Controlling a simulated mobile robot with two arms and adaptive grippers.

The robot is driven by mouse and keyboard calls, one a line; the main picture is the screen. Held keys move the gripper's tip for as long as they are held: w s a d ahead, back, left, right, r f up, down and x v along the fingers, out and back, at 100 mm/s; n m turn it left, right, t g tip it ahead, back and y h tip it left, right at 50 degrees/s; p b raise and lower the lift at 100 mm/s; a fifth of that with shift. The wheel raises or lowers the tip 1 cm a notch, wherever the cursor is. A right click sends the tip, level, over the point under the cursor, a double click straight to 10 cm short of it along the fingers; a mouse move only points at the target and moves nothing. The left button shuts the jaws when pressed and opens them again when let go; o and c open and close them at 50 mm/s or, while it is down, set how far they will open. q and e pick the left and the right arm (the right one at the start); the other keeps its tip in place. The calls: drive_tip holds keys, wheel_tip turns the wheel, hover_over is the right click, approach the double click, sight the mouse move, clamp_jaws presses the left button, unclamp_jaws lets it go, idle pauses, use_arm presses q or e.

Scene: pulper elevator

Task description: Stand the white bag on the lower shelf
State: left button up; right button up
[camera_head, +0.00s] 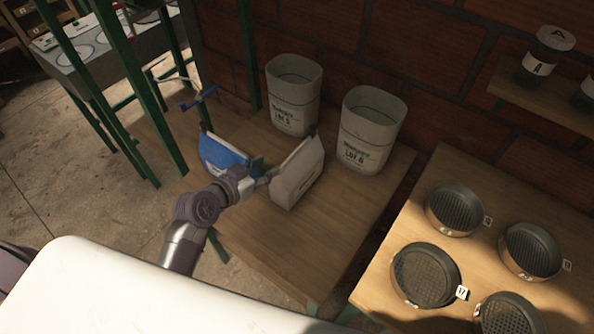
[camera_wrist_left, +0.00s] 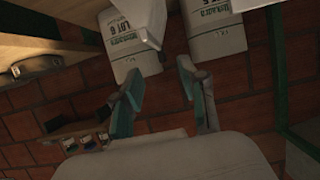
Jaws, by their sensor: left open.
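The white bag (camera_head: 299,174) is upright with a slight lean over the low wooden shelf, its base seeming to rest on the boards (camera_head: 300,245). A dark clip or fold shows at its top corner. My left gripper (camera_head: 262,174) is open at the bag's left side; I cannot tell whether it touches the bag. In the left wrist view the teal fingers (camera_wrist_left: 160,100) are spread with nothing between them. My right gripper is not in view.
A blue and white bag (camera_head: 222,155) stands just left of the gripper. Two pale buckets, LOT 5 (camera_head: 293,95) and LOT 6 (camera_head: 368,130), stand behind. Several round sieves (camera_head: 425,275) lie on the right table. The shelf's front is clear.

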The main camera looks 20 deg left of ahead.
use_arm(q)
approach(298, 149)
drive_tip(key=shift+w+f+p, duration=0.2)
drive_tip(key=shift+w+f, duration=0.15)
drive_tip(key=shift+w, duration=0.25)
drive_tip(key=shift+w+f+p, duration=0.15)
drive_tip(key=shift+w+f, duration=0.2)
drive_tip(key=shift+w, duration=0.25)
drive_tip(key=shift+w+d, duration=0.2)
drive_tip(key=x, duration=0.2)
drive_tip(key=p+x, duration=0.1)
drive_tip(key=x, duration=0.1)
drive_tip(key=shift+d+p, duration=0.3)
drive_tip(key=shift+w+f, duration=0.15)
drive_tip(key=shift+w, duration=0.15)
clamp_jaws()
